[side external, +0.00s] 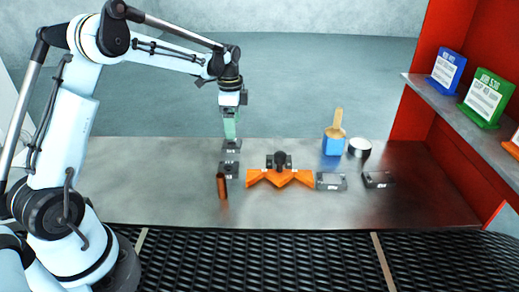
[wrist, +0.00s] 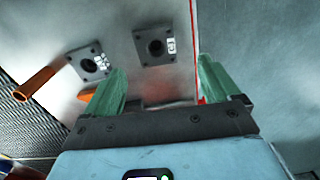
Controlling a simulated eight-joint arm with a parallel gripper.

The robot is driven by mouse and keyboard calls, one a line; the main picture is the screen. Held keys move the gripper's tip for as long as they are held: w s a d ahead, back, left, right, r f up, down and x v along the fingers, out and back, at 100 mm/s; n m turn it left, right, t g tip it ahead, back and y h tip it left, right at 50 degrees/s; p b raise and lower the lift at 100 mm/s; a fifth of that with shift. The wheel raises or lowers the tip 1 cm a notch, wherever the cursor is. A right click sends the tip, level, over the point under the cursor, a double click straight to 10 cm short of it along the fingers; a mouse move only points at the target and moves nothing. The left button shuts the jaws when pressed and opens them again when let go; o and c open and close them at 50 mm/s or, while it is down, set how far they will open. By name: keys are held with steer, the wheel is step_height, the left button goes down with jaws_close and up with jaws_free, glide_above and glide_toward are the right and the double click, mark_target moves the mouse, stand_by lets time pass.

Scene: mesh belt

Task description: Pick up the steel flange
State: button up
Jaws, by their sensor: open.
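Two dark grey square flanges with round centre holes and small white labels lie flat on the metal table, one behind the other. The rear flange (side external: 231,146) is right below my gripper (side external: 231,126). The front flange (side external: 229,170) is just nearer the camera. In the wrist view, the rear flange (wrist: 137,44) lies ahead of the space between the green fingertips of my gripper (wrist: 162,84), and the front flange (wrist: 77,66) lies to its left. My gripper is open, empty and pointing down above the table. I cannot tell from the labels which flange is the steel one.
An orange V-shaped block (side external: 262,178) with a dark round part is to the right. Dark blocks (side external: 331,186), a blue holder (side external: 331,148) and a ring (side external: 359,147) lie further right. A black mesh belt (side external: 300,262) runs in front.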

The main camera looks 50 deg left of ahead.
mark_target(234, 146)
steer(key=shift+s+d+f, duration=0.1)
steer(key=shift+f, duration=1.4)
steer(key=shift+s+f, duration=0.1)
steer(key=shift+f, duration=1.35)
steer(key=c, duration=1.4)
steer(key=shift+r, duration=0.15)
